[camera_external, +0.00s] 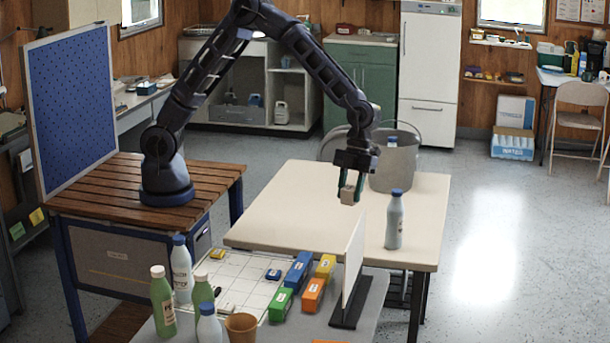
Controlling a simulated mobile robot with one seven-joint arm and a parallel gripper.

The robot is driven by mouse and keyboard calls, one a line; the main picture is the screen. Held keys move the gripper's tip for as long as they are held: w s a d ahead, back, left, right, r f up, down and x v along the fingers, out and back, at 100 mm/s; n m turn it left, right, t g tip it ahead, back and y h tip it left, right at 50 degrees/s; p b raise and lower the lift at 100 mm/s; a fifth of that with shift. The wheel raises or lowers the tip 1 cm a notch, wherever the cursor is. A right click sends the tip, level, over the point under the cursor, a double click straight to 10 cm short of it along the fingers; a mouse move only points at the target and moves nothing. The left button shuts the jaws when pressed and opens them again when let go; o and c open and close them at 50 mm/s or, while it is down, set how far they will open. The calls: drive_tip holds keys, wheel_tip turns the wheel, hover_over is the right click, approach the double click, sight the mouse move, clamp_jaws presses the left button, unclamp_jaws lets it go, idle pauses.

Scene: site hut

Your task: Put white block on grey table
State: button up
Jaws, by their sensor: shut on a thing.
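My gripper (351,189) is shut on a small pale block (347,196), which looks off-white to tan here. The block appears clear of any surface. The grey table (376,302) is in the foreground, its front cut off by the picture's lower edge. It lies nearer the camera than the gripper.
A white panel (354,258) stands on a dark base on the grey table. Coloured blocks (297,271), a gridded white sheet (240,280), bottles (162,302) and a brown cup (240,327) crowd that table. A bottle (394,222) and grey bucket (394,168) stand on the cream table.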

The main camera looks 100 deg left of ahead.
drive_tip(key=s+d+m, duration=0.1)
drive_tip(key=s+d, duration=0.2)
drive_tip(key=d, duration=0.9)
drive_tip(key=s+d, duration=0.4)
drive_tip(key=d, duration=0.8)
approach(299, 326)
drive_tip(key=shift+s+d+g, duration=0.15)
drive_tip(key=shift+d+g, duration=0.15)
drive_tip(key=shift+d, duration=0.5)
drive_tip(key=shift+f, duration=2.5)
drive_tip(key=shift+f, duration=0.15)
drive_tip(key=o, duration=1)
